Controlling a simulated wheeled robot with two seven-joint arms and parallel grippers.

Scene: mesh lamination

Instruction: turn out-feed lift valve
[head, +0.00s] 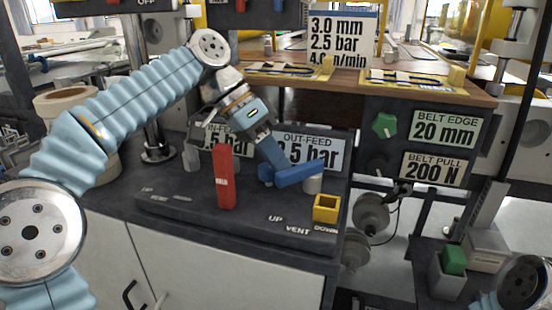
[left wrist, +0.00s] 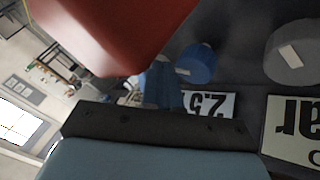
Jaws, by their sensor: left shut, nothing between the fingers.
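A blue lever (head: 297,174), which I take to be the out-feed valve handle, stands on the dark panel before the OUT-FEED sign (head: 318,150). It points right and slightly up. My left gripper (head: 280,160) is shut and empty, angled down with its tip at the lever; whether they touch is unclear. In the left wrist view a large red surface (left wrist: 110,30) fills the top; a blue round part (left wrist: 195,65) and the upside-down sign (left wrist: 210,103) lie beyond. My right gripper is out of view.
UP, VENT and DOWN are printed on the panel (head: 180,212) front. A green knob (head: 384,125) is further right. The IN-FEED sign (head: 212,134) is partly hidden.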

